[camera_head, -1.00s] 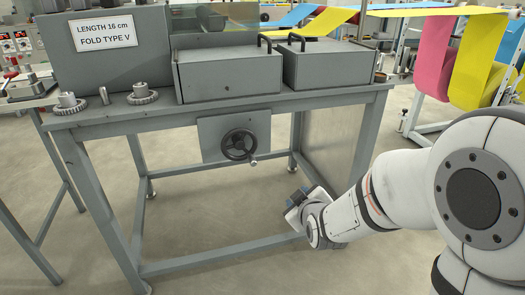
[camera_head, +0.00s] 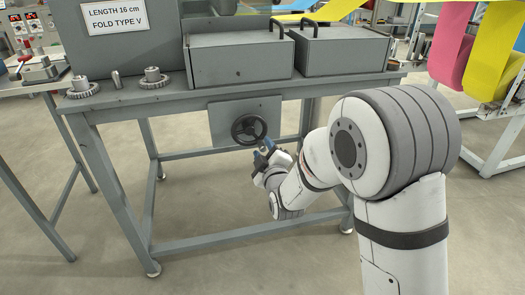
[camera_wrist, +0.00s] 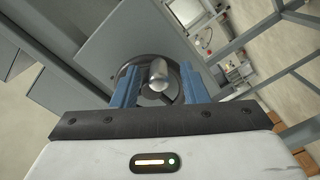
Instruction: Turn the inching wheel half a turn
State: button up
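The inching wheel (camera_head: 249,128) is a black handwheel on a grey plate under the machine's table top. In the wrist view the wheel (camera_wrist: 124,82) shows partly behind my fingers. Its metal crank handle (camera_wrist: 159,73) points toward the camera and lies between the two blue fingers. My gripper (camera_head: 265,148) is at the lower right of the wheel in the head view. In the wrist view my gripper (camera_wrist: 160,86) is open, with a gap visible on both sides of the handle. The handle is hidden by my gripper in the head view.
The grey plate (camera_head: 220,125) sits close behind the wheel. The table's grey frame (camera_head: 215,238) has legs and low rails around my arm. Two grey covers (camera_head: 238,60) and several gears (camera_head: 82,88) stand on top. The floor in front is clear.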

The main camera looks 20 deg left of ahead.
jog(key=shift+w+a, duration=0.15)
jog(key=shift+w, duration=0.15)
jog(key=shift+c, duration=0.6)
